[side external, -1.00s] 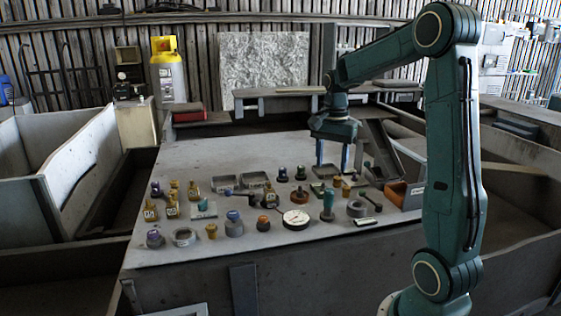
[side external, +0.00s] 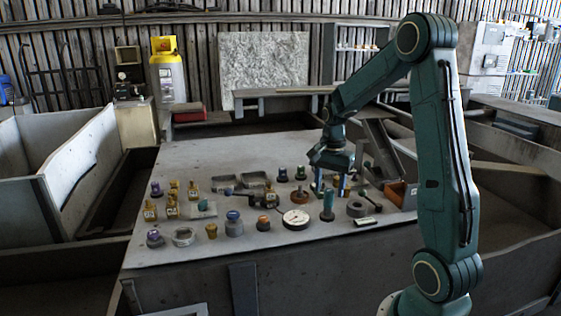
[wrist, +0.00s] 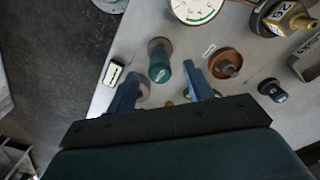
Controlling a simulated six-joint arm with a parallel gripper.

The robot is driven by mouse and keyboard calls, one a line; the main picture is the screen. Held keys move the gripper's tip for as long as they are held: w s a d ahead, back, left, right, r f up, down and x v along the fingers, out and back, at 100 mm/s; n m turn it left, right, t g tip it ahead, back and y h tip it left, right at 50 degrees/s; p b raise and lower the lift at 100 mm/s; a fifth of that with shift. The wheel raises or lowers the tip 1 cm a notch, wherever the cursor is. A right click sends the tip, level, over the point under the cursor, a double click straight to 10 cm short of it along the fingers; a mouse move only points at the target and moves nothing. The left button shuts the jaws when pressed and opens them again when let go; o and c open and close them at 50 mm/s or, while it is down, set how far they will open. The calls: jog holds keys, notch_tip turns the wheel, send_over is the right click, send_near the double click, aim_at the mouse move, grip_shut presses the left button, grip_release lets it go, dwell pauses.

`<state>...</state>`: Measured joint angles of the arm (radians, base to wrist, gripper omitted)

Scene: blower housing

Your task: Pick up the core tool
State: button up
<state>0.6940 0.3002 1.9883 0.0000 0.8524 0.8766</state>
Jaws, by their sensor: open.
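My gripper (side external: 330,188) is open above the right part of the table, low over the loose parts. In the wrist view its two blue fingers (wrist: 161,90) are apart with nothing held. A small yellowish part (wrist: 187,92) shows partly between the fingers. A dark slim piece (side external: 369,198) lies right of the gripper. No part is clearly labelled as the core tool, so I cannot tell which it is.
A round white gauge (side external: 296,218), a grey ring (side external: 357,208) and a brown round part (wrist: 225,63) are close by. An orange bin (side external: 397,194) stands at the right. Several other small fittings fill the table (side external: 200,152); its back left is clear.

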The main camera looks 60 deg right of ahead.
aim_at(328, 202)
jog(key=shift+f, duration=1.85)
jog(key=c, duration=1.1)
